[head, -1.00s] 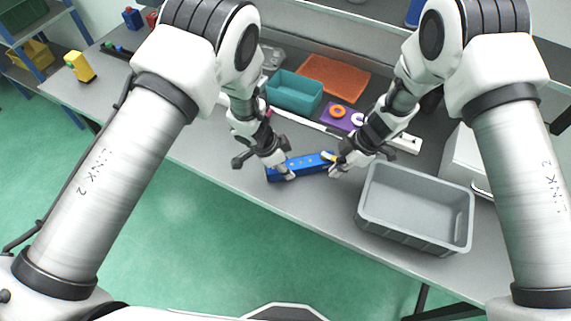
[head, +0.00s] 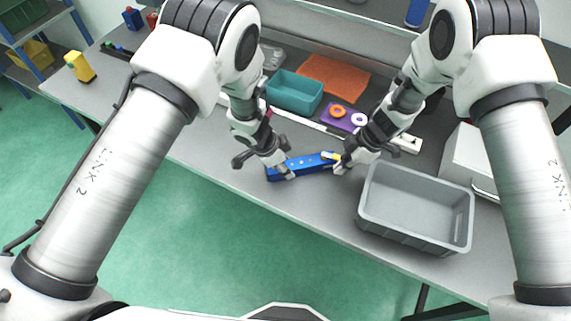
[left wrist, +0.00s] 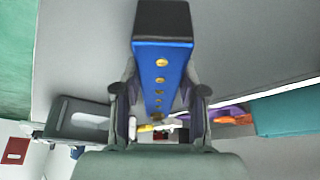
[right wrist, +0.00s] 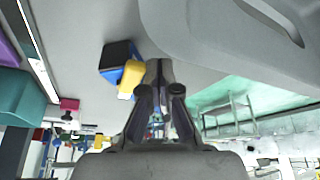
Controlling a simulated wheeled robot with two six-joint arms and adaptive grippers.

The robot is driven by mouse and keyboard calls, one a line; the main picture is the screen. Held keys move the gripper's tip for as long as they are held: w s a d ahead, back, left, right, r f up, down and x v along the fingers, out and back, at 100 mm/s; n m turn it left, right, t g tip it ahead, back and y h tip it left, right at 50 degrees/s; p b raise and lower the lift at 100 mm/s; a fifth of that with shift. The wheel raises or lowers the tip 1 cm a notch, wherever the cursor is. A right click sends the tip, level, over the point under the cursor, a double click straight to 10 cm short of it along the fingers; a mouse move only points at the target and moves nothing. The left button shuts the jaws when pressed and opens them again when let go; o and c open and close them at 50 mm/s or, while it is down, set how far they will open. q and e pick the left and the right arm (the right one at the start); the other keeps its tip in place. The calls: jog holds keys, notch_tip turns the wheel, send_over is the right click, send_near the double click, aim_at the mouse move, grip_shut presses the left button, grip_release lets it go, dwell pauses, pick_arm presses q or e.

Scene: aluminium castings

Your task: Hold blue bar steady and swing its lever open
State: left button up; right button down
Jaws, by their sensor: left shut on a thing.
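The blue bar (head: 306,166) with a row of brass-coloured dots lies along the front part of the table. My left gripper (head: 284,174) is shut across its left part; the left wrist view shows the bar (left wrist: 160,70) between both fingers. The yellow lever (head: 329,156) is at the bar's right end, and it also shows in the right wrist view (right wrist: 131,78). My right gripper (head: 342,167) is beside that end. Its fingertips (right wrist: 160,75) look closed together, just beside the lever; whether they touch it is unclear.
A grey bin (head: 415,208) stands just right of my right gripper. A teal tray (head: 294,93), an orange mat (head: 335,77) and a purple block (head: 337,117) with rings lie behind. A white box (head: 468,160) is at the right. The table in front of the bar is clear.

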jog(key=shift+w+d, duration=0.3)
jog(key=shift+w, duration=0.05)
dwell(0.3)
jog(key=shift+w+d, duration=0.2)
jog(key=shift+w, duration=0.1)
jog(key=shift+w+d, duration=0.1)
jog(key=shift+w, duration=0.1)
jog(key=shift+w+d, duration=0.1)
jog(key=shift+w, duration=0.1)
dwell(0.3)
jog(key=shift+w, duration=0.2)
jog(key=shift+w+d, duration=0.1)
jog(key=shift+w, duration=0.15)
jog(key=shift+s+r, duration=0.2)
jog(key=shift+r, duration=1)
jog(key=shift+s+r, duration=0.25)
jog(key=shift+r, duration=0.9)
jog(key=shift+s+r, duration=0.2)
jog(key=shift+r, duration=1)
